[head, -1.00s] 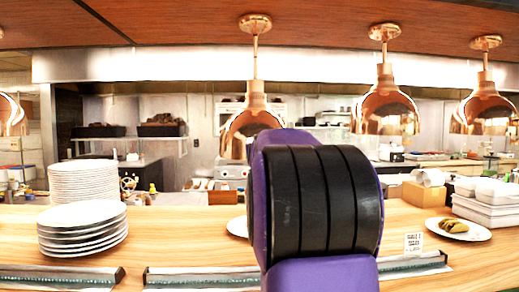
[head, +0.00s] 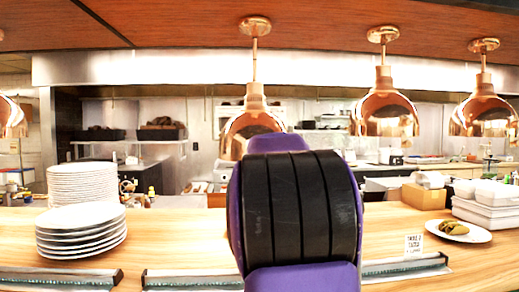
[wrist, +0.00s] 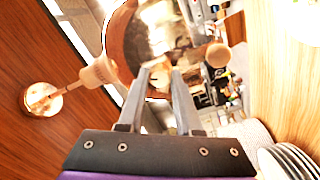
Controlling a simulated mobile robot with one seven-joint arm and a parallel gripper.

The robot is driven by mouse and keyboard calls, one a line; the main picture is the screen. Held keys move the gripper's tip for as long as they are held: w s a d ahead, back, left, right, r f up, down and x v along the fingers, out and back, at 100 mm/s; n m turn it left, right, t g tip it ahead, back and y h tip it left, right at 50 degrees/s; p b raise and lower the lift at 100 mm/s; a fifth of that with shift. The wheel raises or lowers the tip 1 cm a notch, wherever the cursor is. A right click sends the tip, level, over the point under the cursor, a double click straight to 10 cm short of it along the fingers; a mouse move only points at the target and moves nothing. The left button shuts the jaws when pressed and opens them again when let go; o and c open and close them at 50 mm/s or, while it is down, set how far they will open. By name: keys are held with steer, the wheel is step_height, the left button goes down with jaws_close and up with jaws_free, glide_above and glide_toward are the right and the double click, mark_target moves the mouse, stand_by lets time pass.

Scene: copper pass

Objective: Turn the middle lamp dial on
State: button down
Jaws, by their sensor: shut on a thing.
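A copper heat lamp (head: 255,128) hangs behind my arm in the head view, its lower part hidden. In the wrist view the copper lamp shade (wrist: 128,45) fills the area beyond my fingers. My gripper (wrist: 160,76) points at the shade. Its two grey fingers stand a little apart, closed on a small pale copper piece (wrist: 159,75) at the shade, which looks like the lamp dial. Its setting is too small to tell. A round tan knob-like part (wrist: 217,55) shows to the right of the fingers, apart from them. The fingertips are hidden in the head view.
More copper lamps (head: 384,112) (head: 484,112) hang to the right. Stacked plates (head: 82,232) stand on the wooden counter (head: 185,228) at left. A plate of food (head: 458,230) and white containers (head: 487,205) are at right.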

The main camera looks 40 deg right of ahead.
steer(key=shift+n, duration=2)
steer(key=c, duration=0.6)
jaws_free()
steer(key=shift+s, duration=0.1)
